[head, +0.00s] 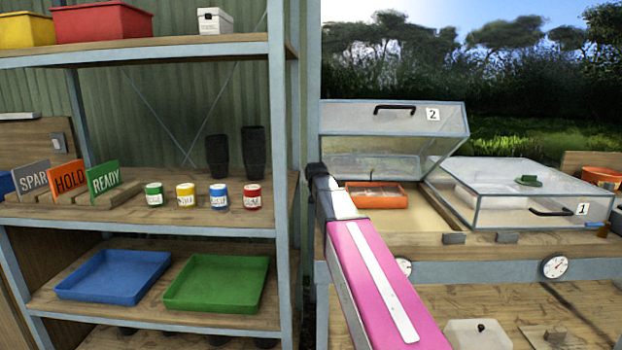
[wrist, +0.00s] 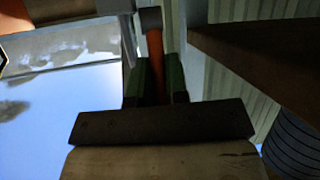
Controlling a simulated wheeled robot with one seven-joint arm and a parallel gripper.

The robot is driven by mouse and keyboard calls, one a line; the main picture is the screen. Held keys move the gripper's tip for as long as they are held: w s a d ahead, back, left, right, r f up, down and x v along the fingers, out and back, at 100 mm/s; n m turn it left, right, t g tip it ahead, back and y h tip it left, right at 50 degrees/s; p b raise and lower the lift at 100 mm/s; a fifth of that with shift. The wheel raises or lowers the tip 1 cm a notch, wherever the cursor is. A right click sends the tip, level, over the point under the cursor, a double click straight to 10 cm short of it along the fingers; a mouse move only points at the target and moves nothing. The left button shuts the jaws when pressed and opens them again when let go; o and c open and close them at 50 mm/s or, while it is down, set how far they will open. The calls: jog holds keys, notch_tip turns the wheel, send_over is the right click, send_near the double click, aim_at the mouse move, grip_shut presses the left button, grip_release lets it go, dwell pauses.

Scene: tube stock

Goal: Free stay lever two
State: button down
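Lid two (head: 395,117), a clear framed panel with a black handle and a "2" label, stands tilted open at the back of the bench. My gripper (head: 316,170) is at the lid's left side, beside the shelf post, small and dark in the head view. In the wrist view, its green-padded fingers (wrist: 159,82) stand close together on both sides of an orange lever (wrist: 155,48) with a grey end. They look shut on it. Most of the lever and its pivot are hidden; the head view does not show it.
An orange tray (head: 376,196) sits under lid two. A shelf post (head: 283,150) stands just left of my gripper. Jars and the blue tray (head: 115,277) and green tray (head: 217,283) fill the shelves.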

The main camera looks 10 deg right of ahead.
jog(key=shift+w+g, duration=0.25)
jog(key=shift+g, duration=0.15)
jog(key=shift+d+r+g, duration=0.1)
jog(key=shift+g, duration=0.3)
jog(key=c, duration=1.1)
grip_release()
jog(key=v, duration=1)
jog(key=shift+s+r, duration=0.15)
jog(key=shift+s, duration=0.2)
